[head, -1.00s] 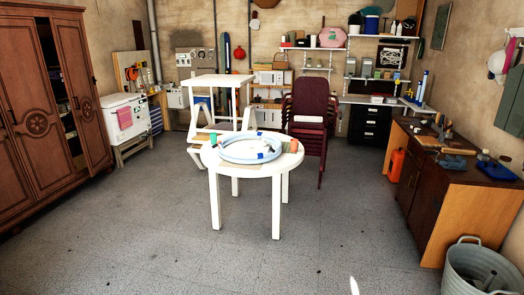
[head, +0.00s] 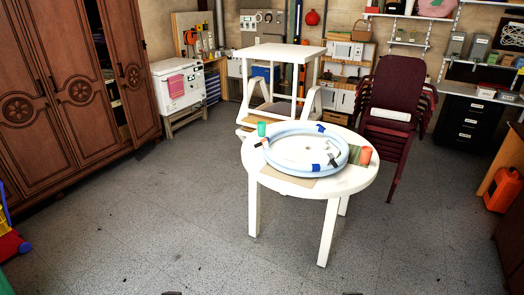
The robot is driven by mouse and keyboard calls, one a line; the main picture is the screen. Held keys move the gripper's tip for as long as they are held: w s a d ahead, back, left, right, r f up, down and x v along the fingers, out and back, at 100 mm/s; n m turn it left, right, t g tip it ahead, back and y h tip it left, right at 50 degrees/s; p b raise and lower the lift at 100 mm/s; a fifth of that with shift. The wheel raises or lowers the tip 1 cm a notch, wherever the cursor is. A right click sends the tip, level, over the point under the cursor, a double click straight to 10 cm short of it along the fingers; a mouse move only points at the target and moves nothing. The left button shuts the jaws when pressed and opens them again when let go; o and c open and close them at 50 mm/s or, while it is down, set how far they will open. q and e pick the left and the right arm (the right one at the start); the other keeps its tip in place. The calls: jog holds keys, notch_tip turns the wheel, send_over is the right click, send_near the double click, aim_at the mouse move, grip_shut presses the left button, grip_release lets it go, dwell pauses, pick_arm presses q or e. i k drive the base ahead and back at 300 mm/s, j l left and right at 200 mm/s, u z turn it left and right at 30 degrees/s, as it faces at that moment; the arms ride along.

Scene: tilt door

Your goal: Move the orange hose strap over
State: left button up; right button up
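A pale blue hose (head: 283,164) lies coiled on the round white table (head: 348,182). Blue bands show at the coil's far and near sides. A small dark and reddish piece shows at its left side, too small to identify. I cannot make out an orange strap for certain. An orange cup-like thing (head: 365,156) stands at the table's right, apart from the coil. A green cup-like thing (head: 261,129) stands at the far left of the tabletop. Neither gripper is recognisable. Two small dark slivers at the bottom edge cannot be identified.
A stack of dark red chairs (head: 394,95) stands behind the table at right. A white square table (head: 283,53) and a white chair stand behind it. A brown wardrobe (head: 60,90) lines the left. The grey floor (head: 180,215) in front is clear.

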aim_at(260, 144)
jog(key=i+j+z, duration=0.1)
jog(key=z, duration=0.3)
jog(key=i+j+z, duration=0.1)
jog(key=z, duration=0.35)
jog(key=j+z, duration=0.7)
jog(key=j, duration=0.5)
jog(key=j+z, duration=0.25)
jog(key=j, duration=0.55)
jog(key=k+j+z, duration=0.1)
jog(key=j+z, duration=0.2)
jog(key=j, duration=0.45)
jog(key=k+j, duration=0.1)
jog(key=j, duration=0.8)
jog(key=k+j, duration=0.15)
jog(key=j, duration=0.3)
jog(key=k+j, duration=0.1)
jog(key=j, duration=0.4)
jog(key=k+j, duration=0.1)
jog(key=j, duration=0.8)
jog(key=k+z, duration=0.05)
